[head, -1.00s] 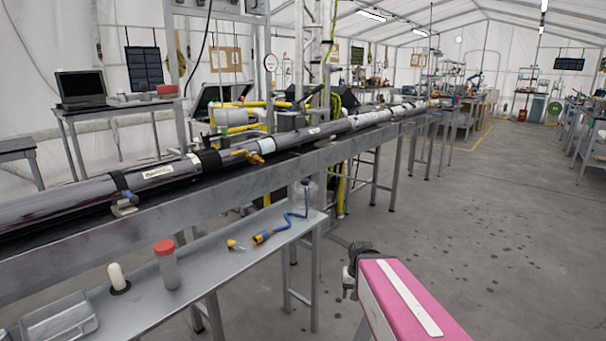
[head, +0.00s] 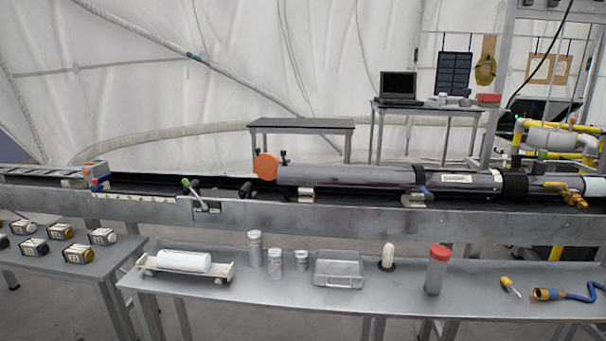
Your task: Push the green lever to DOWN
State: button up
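A small lever with a green tip (head: 187,184) stands at the front edge of the long grey rail bench (head: 330,215), left of the middle in the head view. It leans up and to the left from a small metal bracket. Any UP or DOWN marking is too small to read. A dark knob sits just right of it on the rail. My gripper and arm are not in view now.
A long tube with an orange end cap (head: 266,166) lies on the bench to the right. Numbered blocks stand at the left.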

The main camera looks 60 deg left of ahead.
aim_at(187, 184)
jog(key=u, duration=3)
jog(key=j+u, duration=0.1)
jog(key=j, duration=0.3)
jog(key=i, duration=0.05)
